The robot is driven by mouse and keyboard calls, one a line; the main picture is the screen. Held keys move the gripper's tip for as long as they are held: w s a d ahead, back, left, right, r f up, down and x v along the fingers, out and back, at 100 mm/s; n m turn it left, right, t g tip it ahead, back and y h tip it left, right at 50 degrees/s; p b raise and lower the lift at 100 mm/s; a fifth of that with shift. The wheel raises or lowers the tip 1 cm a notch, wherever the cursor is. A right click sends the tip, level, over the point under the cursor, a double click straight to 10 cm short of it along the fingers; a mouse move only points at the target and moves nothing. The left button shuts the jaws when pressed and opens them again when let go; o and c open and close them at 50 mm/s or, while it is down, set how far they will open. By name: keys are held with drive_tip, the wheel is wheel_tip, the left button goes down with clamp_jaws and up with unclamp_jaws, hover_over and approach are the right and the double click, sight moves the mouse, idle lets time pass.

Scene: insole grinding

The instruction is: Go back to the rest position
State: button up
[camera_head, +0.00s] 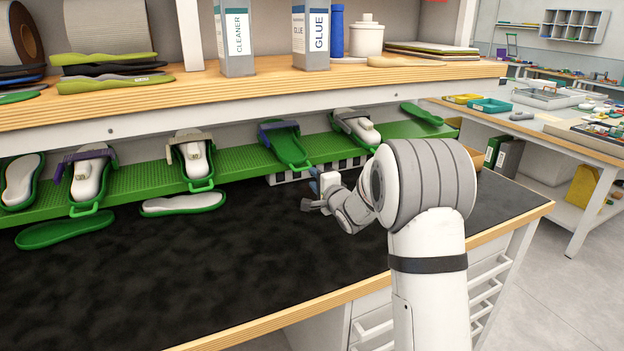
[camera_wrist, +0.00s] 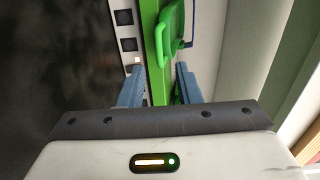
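My gripper (camera_head: 316,190) is above the black worktop (camera_head: 200,265), near the front of the green rack shelf (camera_head: 235,165). In the wrist view its two blue-grey fingers (camera_wrist: 160,84) are spread apart, with nothing visibly held between them. The green shelf edge and a green handle (camera_wrist: 166,38) show past the fingers; I cannot tell the gap to them. A green clamp holder (camera_head: 285,145) without a visible white insole stands on the rack, a little left of and above my gripper.
Several holders with white insoles (camera_head: 193,157) line the rack. A white insole with green edge (camera_head: 183,203) and a green sole (camera_head: 64,229) lie at the worktop's back. The wooden shelf (camera_head: 250,92) with glue bottles (camera_head: 311,35) overhangs the rack. The front worktop is clear.

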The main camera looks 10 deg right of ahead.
drive_tip(key=s+d+r+n+g+h, duration=0.1)
drive_tip(key=s+d+n+g+h, duration=0.2)
drive_tip(key=s, duration=0.7)
drive_tip(key=s+d+r+n+g+h, duration=0.1)
drive_tip(key=s+d+n+g+h, duration=0.25)
drive_tip(key=s, duration=0.65)
drive_tip(key=s+a+f+n+g, duration=0.1)
drive_tip(key=s+f+n+g, duration=0.1)
drive_tip(key=s, duration=1.1)
drive_tip(key=s+a+f+n+g+y+p, duration=0.1)
drive_tip(key=s+n+g, duration=0.4)
drive_tip(key=s, duration=0.8)
drive_tip(key=shift+s+f+n, duration=0.3)
drive_tip(key=shift+f+n, duration=0.05)
drive_tip(key=shift+f, duration=0.25)
drive_tip(key=shift+a+g, duration=0.1)
drive_tip(key=shift+g, duration=0.15)
